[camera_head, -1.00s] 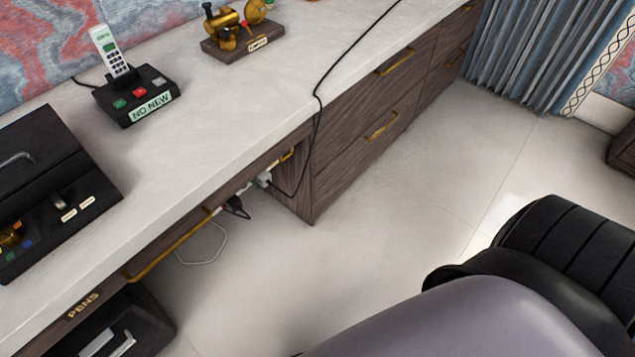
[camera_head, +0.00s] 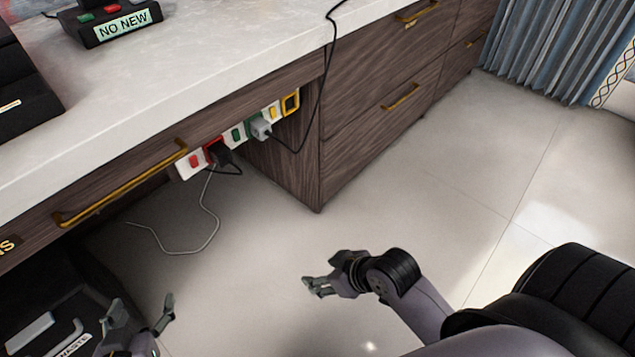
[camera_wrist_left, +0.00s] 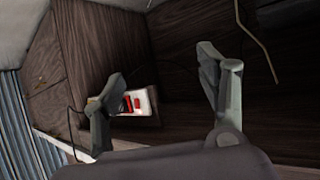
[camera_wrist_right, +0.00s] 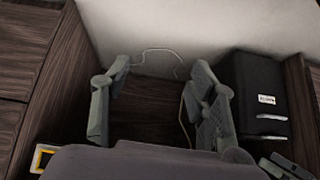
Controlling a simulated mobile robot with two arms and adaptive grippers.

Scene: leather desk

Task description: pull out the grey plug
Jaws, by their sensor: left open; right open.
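The grey plug (camera_head: 259,127) sits in a socket strip (camera_head: 190,163) under the desk's front edge in the head view. A black cord runs from it up over the desktop. A black plug (camera_head: 221,157) sits in the strip to its left. My left gripper (camera_head: 142,318) is open and empty at the lower left, well below the strip. The left wrist view shows part of the strip (camera_wrist_left: 146,98) between and behind its fingers; the grey plug cannot be made out there. My right gripper (camera_head: 314,287) is open and empty over the floor, below and right of the plug.
A brass handle (camera_head: 120,188) sticks out left of the strip. The drawer cabinet (camera_head: 375,125) stands to the right. A black waste bin (camera_wrist_right: 262,100) is under the desk at left. A pale cable (camera_head: 213,215) hangs to the floor. The middle floor is clear.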

